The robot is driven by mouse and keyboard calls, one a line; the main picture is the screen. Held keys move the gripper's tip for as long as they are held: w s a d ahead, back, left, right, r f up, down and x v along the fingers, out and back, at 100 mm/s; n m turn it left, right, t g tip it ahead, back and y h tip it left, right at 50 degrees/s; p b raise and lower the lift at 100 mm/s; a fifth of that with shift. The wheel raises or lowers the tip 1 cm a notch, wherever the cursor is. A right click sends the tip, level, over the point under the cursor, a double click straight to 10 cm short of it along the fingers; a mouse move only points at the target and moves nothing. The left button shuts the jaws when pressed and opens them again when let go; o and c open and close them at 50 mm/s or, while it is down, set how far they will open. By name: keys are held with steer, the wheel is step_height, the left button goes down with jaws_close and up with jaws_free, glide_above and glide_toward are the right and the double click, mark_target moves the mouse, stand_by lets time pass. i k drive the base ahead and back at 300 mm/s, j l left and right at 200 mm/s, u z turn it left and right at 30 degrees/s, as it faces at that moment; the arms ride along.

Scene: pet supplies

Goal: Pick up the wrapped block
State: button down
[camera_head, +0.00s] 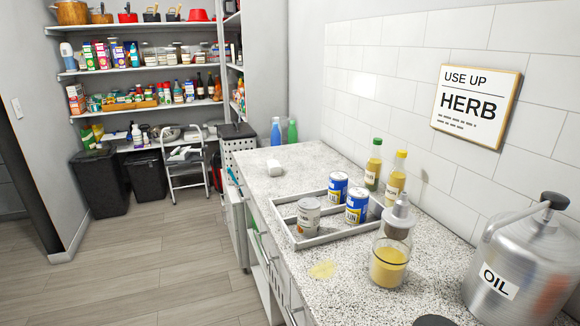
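A small white block with rounded edges (275,167) lies on the speckled countertop (247,182), toward its far left end. It is the only block-like thing on the counter and looks like the wrapped block, but it is too small in the picture to make out any wrapping. It stands apart from other things, with bare counter around it. My gripper is not in view.
A grey tray (303,242) with several cans stands nearer. Behind it are two oil bottles (373,165); nearer are a jar of yellow liquid (389,262) and a metal oil can (520,265). Two bottles (276,132) stand beyond the block. The floor (150,255) left is clear.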

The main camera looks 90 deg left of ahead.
mark_target(274, 168)
steer(key=k+j+u, duration=0.25)
steer(key=u, duration=0.15)
steer(key=k+j+u, duration=0.35)
steer(key=i+u, duration=0.1)
steer(key=u, duration=1.4)
steer(key=i+j+z, duration=0.1)
steer(key=z, duration=0.35)
steer(key=i+j+z, duration=0.1)
steer(key=j+z, duration=0.3)
steer(key=i+j+z, duration=0.15)
steer(key=j+z, duration=0.15)
steer(key=j, duration=0.6)
steer(key=j+z, duration=0.3)
steer(key=j, duration=0.65)
steer(key=i+j, duration=0.1)
steer(key=j, duration=1.95)
steer(key=z, duration=0.05)
